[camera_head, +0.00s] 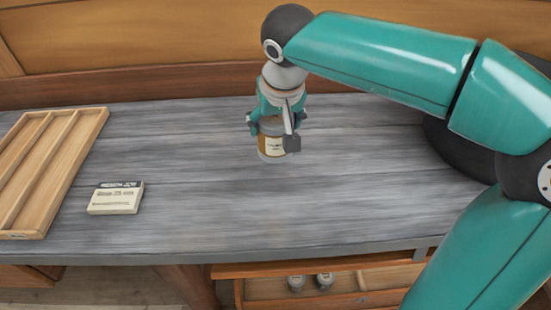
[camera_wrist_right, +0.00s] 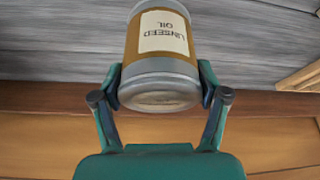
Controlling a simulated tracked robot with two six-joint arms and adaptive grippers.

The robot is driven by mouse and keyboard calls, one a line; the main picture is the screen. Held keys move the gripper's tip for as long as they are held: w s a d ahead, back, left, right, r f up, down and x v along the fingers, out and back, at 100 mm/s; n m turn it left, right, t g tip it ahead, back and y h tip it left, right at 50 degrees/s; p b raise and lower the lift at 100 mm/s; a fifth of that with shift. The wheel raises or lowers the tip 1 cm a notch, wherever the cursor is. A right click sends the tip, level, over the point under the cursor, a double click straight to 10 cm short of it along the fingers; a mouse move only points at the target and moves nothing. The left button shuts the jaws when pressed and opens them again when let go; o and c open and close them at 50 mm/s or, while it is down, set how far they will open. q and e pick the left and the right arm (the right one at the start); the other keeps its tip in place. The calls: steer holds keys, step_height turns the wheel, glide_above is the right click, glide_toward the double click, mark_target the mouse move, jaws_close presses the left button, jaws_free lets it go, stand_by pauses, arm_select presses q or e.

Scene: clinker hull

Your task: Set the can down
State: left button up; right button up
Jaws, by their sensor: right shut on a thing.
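The can (camera_head: 271,142) is a brown and grey cylinder with a cream label, over the middle of the grey workbench (camera_head: 350,200). In the right wrist view the can (camera_wrist_right: 160,62) has a label that reads "LINSEED OIL". My right gripper (camera_head: 277,120) comes down from above with its fingers on both sides of the can. It is shut on the can near its upper end, and the can hangs upright. Whether its base touches the bench I cannot tell. The right gripper (camera_wrist_right: 160,88) also shows in the wrist view. My left gripper is in neither view.
A wooden compartment tray (camera_head: 45,165) lies at the bench's left. An open drawer (camera_head: 340,287) below the front edge holds two small round-topped items (camera_head: 310,281). The bench around the can is clear.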

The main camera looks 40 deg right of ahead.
mark_target(280, 143)
steer(key=f, duration=0.9)
steer(key=shift+s+f+b, duration=0.2)
steer(key=shift+b, duration=0.2)
steer(key=shift+f, duration=0.15)
steer(key=o, duration=1.6)
steer(key=shift+c, duration=0.2)
steer(key=v, duration=1.2)
steer(key=shift+s+p, duration=0.1)
steer(key=shift+p, duration=0.3)
